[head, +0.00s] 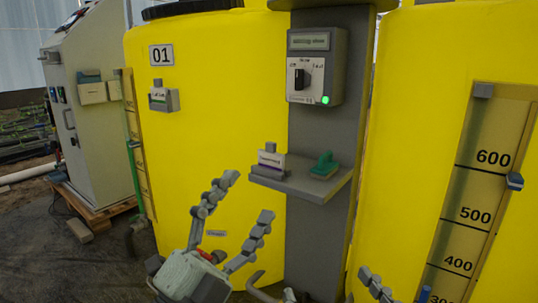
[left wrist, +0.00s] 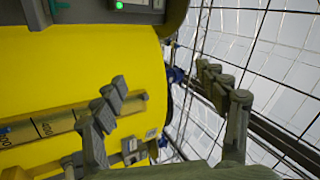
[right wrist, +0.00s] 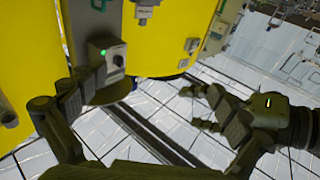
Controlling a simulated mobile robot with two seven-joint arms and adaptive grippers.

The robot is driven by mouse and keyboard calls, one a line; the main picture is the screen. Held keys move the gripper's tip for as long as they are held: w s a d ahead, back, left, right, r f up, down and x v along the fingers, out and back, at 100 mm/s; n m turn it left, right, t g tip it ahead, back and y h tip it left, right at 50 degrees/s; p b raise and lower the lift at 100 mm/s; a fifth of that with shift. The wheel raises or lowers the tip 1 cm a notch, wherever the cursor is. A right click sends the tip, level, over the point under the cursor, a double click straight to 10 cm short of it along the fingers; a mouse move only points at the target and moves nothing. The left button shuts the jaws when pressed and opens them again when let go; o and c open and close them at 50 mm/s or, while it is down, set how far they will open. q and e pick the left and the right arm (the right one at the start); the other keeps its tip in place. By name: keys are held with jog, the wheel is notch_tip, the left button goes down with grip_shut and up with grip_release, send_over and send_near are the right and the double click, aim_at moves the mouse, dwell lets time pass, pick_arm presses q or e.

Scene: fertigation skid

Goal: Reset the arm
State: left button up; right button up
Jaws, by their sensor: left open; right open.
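In the head view my left gripper (head: 248,197) is raised at lower centre with its two fingers spread. It is empty, in front of the yellow tank marked 01 (head: 200,130) and left of a small grey shelf (head: 300,182). My right gripper (head: 395,282) shows only its fingertips at the bottom edge, in front of the right yellow tank (head: 420,100). The left wrist view shows the left fingers (left wrist: 162,76) apart with nothing between them. The right wrist view shows the right fingers (right wrist: 135,85) apart and empty. Most of the right arm is hidden below the head view.
A control box (head: 315,65) with a black knob and lit green lamp is on the grey post between the tanks. A level scale (head: 480,195) runs down the right tank. A grey cabinet (head: 90,110) stands left.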

pick_arm(q)
jog(key=s+a+f+n+g+y+p, duration=0.2)
jog(key=a+f+n+g+y+p, duration=0.25)
jog(key=f+n, duration=0.65)
jog(key=s+a+f+n+g+y+p, duration=0.15)
jog(key=a+f+n+g+y, duration=0.4)
jog(key=f, duration=0.95)
pick_arm(e)
jog(key=d+f+g+h, duration=0.2)
jog(key=d+f+g, duration=0.1)
jog(key=f, duration=0.5)
jog(key=d+f+g+h, duration=0.1)
jog(key=d+f+g, duration=0.2)
jog(key=f, duration=0.4)
pick_arm(q)
jog(key=s+a+f+n+g+y+p, duration=0.3)
jog(key=s+a+f+g, duration=0.4)
jog(key=s+a+f, duration=0.6)
jog(key=shift+s+a+f+y+p, duration=0.25)
jog(key=shift+f+y+p, duration=0.45)
jog(key=shift+f, duration=0.25)
pick_arm(e)
jog(key=s+d+f+m+g+h, duration=0.2)
jog(key=s+d+f+g+h, duration=0.2)
jog(key=s+d+f+g, duration=0.5)
jog(key=s+d+f, duration=0.3)
jog(key=f, duration=0.3)
jog(key=shift+w, duration=0.1)
